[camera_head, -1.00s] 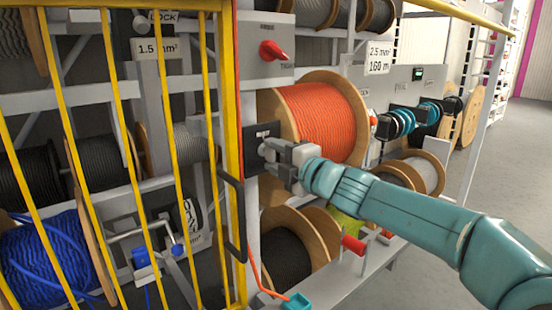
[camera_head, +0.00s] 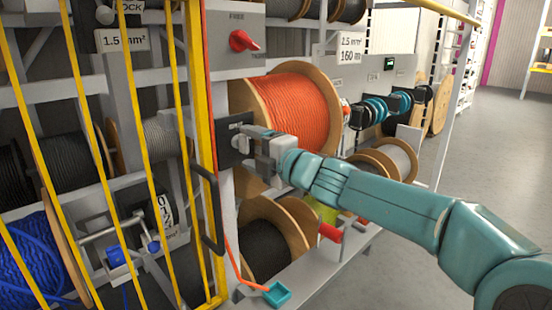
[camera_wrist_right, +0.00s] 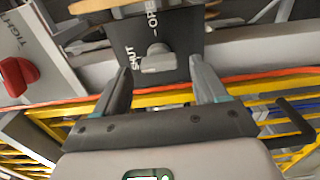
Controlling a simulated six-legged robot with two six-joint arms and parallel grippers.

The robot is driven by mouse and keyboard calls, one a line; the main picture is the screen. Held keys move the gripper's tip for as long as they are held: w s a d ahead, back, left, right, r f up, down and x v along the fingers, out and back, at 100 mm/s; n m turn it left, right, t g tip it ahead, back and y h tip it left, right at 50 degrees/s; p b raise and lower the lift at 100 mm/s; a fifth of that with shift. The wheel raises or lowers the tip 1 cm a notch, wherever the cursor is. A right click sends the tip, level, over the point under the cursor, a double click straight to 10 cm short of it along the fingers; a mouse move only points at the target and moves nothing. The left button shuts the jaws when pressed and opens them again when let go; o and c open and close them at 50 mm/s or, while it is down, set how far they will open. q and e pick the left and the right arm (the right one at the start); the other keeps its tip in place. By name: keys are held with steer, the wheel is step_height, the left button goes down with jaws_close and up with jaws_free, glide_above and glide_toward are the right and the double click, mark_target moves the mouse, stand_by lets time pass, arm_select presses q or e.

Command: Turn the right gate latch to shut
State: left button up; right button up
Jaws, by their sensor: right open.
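The gate latch is a dark plate (camera_head: 228,154) on the grey post beside the yellow gate, left of the orange reel. In the right wrist view the plate (camera_wrist_right: 192,38) carries the words SHUT and OPEN. A small grey knob (camera_wrist_right: 157,60) sits on it near the word SHUT; its exact setting is hard to tell. My right gripper (camera_head: 250,146) is at the plate, and its fingers hide the knob in the head view. In the wrist view the gripper (camera_wrist_right: 161,72) is open, with the knob just ahead, between its two fingertips. My left gripper is not in view.
The yellow barred gate (camera_head: 204,130) with a black handle (camera_head: 209,215) stands left of the latch. A red lever (camera_head: 243,41) is on a grey panel above. The orange reel (camera_head: 292,108) is close behind my right arm. Open floor lies at right.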

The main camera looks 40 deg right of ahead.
steer(key=s+d, duration=0.1)
steer(key=s, duration=1.4)
steer(key=shift+p, duration=0.45)
steer(key=shift+s+d, duration=0.1)
steer(key=shift+s, duration=0.1)
